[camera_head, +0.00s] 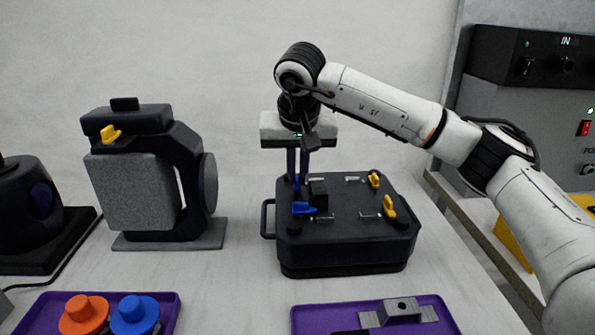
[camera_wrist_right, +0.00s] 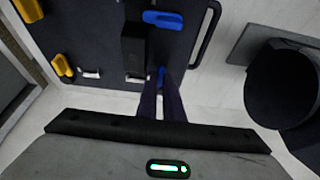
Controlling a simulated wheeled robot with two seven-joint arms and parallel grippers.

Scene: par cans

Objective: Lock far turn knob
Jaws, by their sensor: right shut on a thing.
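A dark base box (camera_head: 345,240) stands on the table with turn knobs on its top. My right gripper (camera_head: 297,180) points down at the box's far left corner, its fingers shut on the far blue knob (camera_wrist_right: 161,74). The gripper (camera_wrist_right: 160,86) hides most of this knob in the wrist view; only a small blue part shows between the fingertips. The near blue knob (camera_head: 304,208) lies crosswise, pointing toward the dark upright block (camera_head: 319,194). Two yellow knobs (camera_head: 374,180) (camera_head: 389,206) sit tilted on the right side. My left gripper is not in view.
A dark device with a grey block (camera_head: 135,195) stands at left. Purple trays (camera_head: 36,318) (camera_head: 300,320) lie at the front, one holding orange and blue round parts (camera_head: 84,312), the other a grey metal part (camera_head: 402,309). A control cabinet (camera_head: 555,130) stands at right.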

